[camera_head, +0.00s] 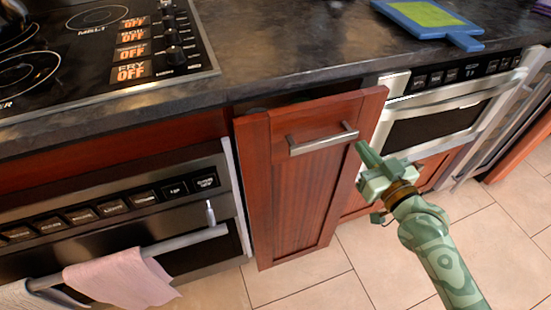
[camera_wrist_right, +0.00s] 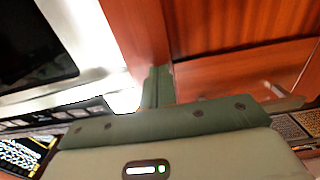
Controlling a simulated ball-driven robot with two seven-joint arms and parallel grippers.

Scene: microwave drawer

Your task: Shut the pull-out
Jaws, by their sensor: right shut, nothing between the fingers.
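The pull-out (camera_head: 300,205) is a tall red-brown wooden front with a horizontal metal handle (camera_head: 322,140). It stands out from the cabinet under the dark counter, with a dark gap behind its top edge. My right gripper (camera_head: 362,150) is shut and empty, with its fingertips at the right edge of the front, close to the right end of the handle. I cannot tell whether they touch the wood. In the right wrist view the shut fingers (camera_wrist_right: 157,85) point at reddish wood (camera_wrist_right: 235,30). My left gripper is in neither view.
An oven (camera_head: 120,215) with a pink towel (camera_head: 122,278) on its bar stands left of the pull-out. A built-in microwave (camera_head: 445,105) is to its right. A cooktop (camera_head: 85,50) and a blue-green board (camera_head: 428,17) are on the counter. Tiled floor (camera_head: 300,283) lies open in front.

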